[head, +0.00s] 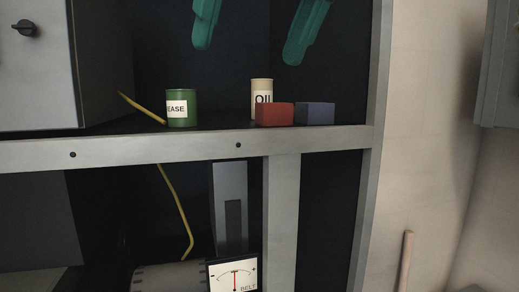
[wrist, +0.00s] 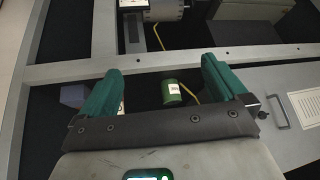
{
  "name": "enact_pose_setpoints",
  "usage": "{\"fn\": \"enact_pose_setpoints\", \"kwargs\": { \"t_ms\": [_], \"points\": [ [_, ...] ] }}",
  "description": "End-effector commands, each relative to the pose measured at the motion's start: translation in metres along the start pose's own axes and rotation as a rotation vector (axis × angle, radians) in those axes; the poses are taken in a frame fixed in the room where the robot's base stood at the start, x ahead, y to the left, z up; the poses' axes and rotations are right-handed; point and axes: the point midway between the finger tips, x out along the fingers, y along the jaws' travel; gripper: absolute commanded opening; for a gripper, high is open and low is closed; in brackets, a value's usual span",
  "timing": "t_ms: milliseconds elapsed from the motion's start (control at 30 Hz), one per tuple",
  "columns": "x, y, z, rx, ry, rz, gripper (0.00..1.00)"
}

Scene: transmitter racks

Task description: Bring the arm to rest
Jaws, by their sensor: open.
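My gripper (head: 248,54) shows as two teal fingers at the top of the head view, spread wide apart with nothing between them. They hang above the shelf items, apart from them in the picture. In the wrist view my gripper (wrist: 162,66) also stands open. The green grease can (wrist: 172,92) appears in the gap between the fingers, farther off. The rest of my arm is out of the head view.
On the rack shelf (head: 190,149) stand a green grease can (head: 182,121), a tan oil can (head: 261,87), a red box (head: 274,115) and a blue box (head: 315,113). A yellow cable (head: 177,200) hangs below. A meter (head: 233,275) sits lower. A grey cabinet (head: 38,65) is left.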

Motion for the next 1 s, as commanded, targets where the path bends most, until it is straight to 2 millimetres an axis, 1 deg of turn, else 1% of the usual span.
{"fn": "enact_pose_setpoints", "kwargs": {
  "t_ms": [33, 167, 267, 433, 567, 600, 667, 700, 767, 867, 900, 967, 1000],
  "points": [
    [0.009, 0.005, 0.0, 0.001, 0.002, -0.019, 0.99],
    [0.029, 0.017, -0.002, 0.002, 0.018, -0.063, 0.99],
    [0.052, 0.03, -0.002, 0.009, 0.035, -0.108, 0.99],
    [0.105, 0.058, 0.004, 0.038, 0.077, -0.196, 0.99],
    [0.149, 0.079, 0.015, 0.076, 0.109, -0.248, 0.99],
    [0.163, 0.086, 0.02, 0.089, 0.119, -0.261, 0.99],
    [0.185, 0.095, 0.029, 0.112, 0.131, -0.279, 0.99],
    [0.199, 0.101, 0.035, 0.129, 0.138, -0.288, 0.99],
    [0.221, 0.11, 0.047, 0.155, 0.146, -0.299, 0.99],
    [0.257, 0.124, 0.069, 0.202, 0.158, -0.309, 0.99],
    [0.271, 0.129, 0.079, 0.221, 0.162, -0.31, 0.99],
    [0.292, 0.137, 0.097, 0.252, 0.163, -0.31, 0.99],
    [0.306, 0.142, 0.109, 0.272, 0.162, -0.306, 0.99]
  ]
}}
